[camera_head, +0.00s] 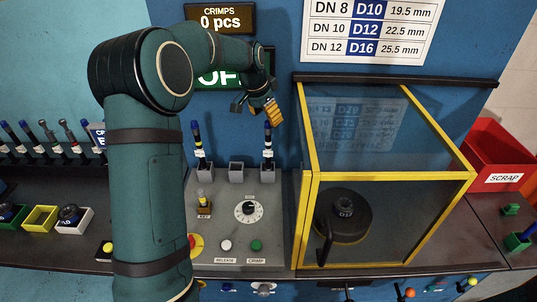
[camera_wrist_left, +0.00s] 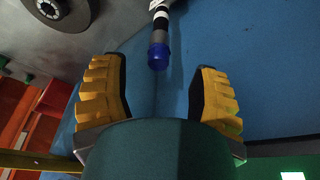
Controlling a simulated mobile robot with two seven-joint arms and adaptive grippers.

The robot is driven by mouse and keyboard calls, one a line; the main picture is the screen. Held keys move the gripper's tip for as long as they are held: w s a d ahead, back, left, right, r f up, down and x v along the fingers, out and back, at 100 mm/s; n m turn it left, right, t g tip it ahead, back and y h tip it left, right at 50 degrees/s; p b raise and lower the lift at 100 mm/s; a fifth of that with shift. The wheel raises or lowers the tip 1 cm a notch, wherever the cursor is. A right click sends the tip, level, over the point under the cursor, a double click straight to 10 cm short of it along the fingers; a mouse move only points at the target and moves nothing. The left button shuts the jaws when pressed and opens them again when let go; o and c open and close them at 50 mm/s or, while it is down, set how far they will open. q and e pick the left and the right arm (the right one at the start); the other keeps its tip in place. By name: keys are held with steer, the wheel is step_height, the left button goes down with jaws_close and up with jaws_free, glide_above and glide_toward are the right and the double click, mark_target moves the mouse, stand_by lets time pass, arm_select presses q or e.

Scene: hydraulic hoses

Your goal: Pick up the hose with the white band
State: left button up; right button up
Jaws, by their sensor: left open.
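A hose with a blue tip (camera_wrist_left: 159,57), black sections and a white band (camera_wrist_left: 160,14) shows in the left wrist view, ahead of and between my fingers. In the head view, the hose (camera_head: 268,138) just below my gripper stands upright in the right-hand holder; it appears to be this one. Another blue-tipped hose (camera_head: 198,138) stands in the left-hand holder; its bands are too small to tell. My left gripper (camera_head: 268,110) is open and empty, its yellow-padded fingers apart in the wrist view (camera_wrist_left: 160,75). My right gripper is not in view.
A yellow-framed clear guard box (camera_head: 310,215) stands close right of the holders, with a black round tool (camera_head: 344,212) inside. The middle holder (camera_head: 236,172) looks empty. A control panel (camera_head: 225,225) lies in front. Several hoses (camera_head: 45,135) stand at left; a red scrap bin (camera_head: 490,155) is at right.

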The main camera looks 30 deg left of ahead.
arm_select(q)
steer(key=shift+s+x, duration=0.1)
steer(key=shift+x, duration=1.25)
steer(key=shift+s+x, duration=0.15)
steer(key=shift+x, duration=1.15)
steer(key=shift+o, duration=0.2)
jaws_close()
